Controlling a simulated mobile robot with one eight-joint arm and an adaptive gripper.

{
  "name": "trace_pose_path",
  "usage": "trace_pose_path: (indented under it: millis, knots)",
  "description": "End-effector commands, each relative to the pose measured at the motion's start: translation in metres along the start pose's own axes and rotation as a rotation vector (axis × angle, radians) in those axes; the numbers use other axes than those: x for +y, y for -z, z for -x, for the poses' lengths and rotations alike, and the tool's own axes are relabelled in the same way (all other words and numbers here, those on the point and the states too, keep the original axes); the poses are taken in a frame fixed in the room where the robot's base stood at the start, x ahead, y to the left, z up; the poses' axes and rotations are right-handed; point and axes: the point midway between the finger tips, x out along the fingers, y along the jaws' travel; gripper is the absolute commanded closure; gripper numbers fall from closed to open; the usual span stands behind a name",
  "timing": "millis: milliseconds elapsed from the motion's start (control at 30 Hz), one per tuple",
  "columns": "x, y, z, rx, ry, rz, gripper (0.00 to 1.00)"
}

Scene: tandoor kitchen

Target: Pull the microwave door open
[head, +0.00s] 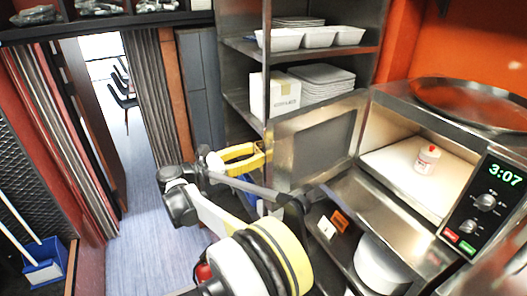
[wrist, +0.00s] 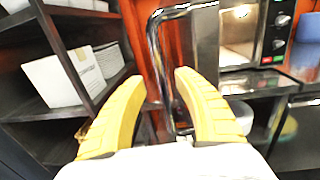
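The microwave (head: 490,205) stands at the right in the head view, its clock reading 3:07. Its door (head: 315,142) is swung wide open to the left, and the lit inside shows. A white jar with a red lid (head: 427,158) stands inside. My gripper (head: 254,157), with yellow fingers, is at the door's free left edge. In the wrist view my gripper (wrist: 160,80) is open, with the chrome door handle (wrist: 156,42) running between and beyond the fingers. I cannot tell whether a finger touches the handle. The door shows edge-on there (wrist: 208,42).
A metal shelf (head: 235,97) left of the microwave holds white trays (head: 318,37), stacked plates (head: 320,75) and a cardboard box (head: 283,93). A round dark pan (head: 470,103) lies on the microwave. A white container (head: 383,265) sits below. Open floor (head: 155,235) lies to the left.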

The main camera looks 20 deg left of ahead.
Motion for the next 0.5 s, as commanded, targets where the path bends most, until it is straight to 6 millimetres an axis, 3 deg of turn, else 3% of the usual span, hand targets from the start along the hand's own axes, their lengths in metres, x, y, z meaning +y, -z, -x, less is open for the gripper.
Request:
trace_pose_path:
  millis: [200, 333, 500]
  knots:
    - [0.001, 0.001, 0.051, 0.001, -0.003, 0.000, 0.62]
    - [0.001, 0.000, 0.070, 0.001, -0.003, 0.000, 0.62]
    - [0.000, 0.000, 0.081, 0.001, -0.001, 0.000, 0.62]
